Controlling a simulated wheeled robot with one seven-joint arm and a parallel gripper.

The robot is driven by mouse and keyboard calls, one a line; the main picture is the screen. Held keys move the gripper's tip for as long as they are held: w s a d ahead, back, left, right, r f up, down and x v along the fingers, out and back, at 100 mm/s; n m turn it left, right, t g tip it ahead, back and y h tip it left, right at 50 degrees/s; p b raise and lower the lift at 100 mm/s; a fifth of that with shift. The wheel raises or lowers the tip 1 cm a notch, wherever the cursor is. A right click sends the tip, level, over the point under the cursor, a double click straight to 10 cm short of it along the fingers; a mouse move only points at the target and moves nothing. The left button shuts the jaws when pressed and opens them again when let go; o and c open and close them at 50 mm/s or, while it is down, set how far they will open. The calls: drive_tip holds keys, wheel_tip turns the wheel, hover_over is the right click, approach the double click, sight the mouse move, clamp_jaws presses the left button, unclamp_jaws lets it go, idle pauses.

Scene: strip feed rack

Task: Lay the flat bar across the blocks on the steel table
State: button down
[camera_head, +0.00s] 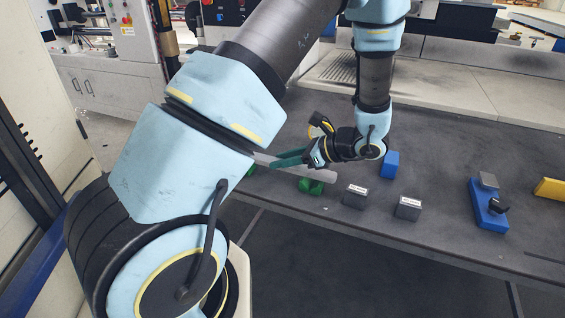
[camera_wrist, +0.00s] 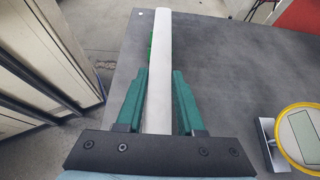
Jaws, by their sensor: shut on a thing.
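The flat bar (camera_head: 321,174) is a long pale grey strip above the front left part of the steel table (camera_head: 440,175). In the wrist view the bar (camera_wrist: 160,65) runs straight away between the teal fingers. My gripper (camera_head: 278,162) is shut on it; the gripper also shows in the wrist view (camera_wrist: 161,75). A green block (camera_head: 311,187) shows just below the bar, and part of another green block (camera_head: 251,171) shows near its left end. I cannot tell whether the bar touches them. My arm hides part of the bar's left end.
Two dark grey labelled blocks (camera_head: 355,196) (camera_head: 408,208) stand right of the bar near the front edge. A blue block (camera_head: 391,164) stands behind them. A blue fixture (camera_head: 488,207) and a yellow object (camera_head: 549,189) are at the right. The table between is clear.

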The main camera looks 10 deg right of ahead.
drive_tip(key=shift+f, duration=0.5)
drive_tip(key=c, duration=0.5)
unclamp_jaws()
drive_tip(key=shift+f, duration=0.15)
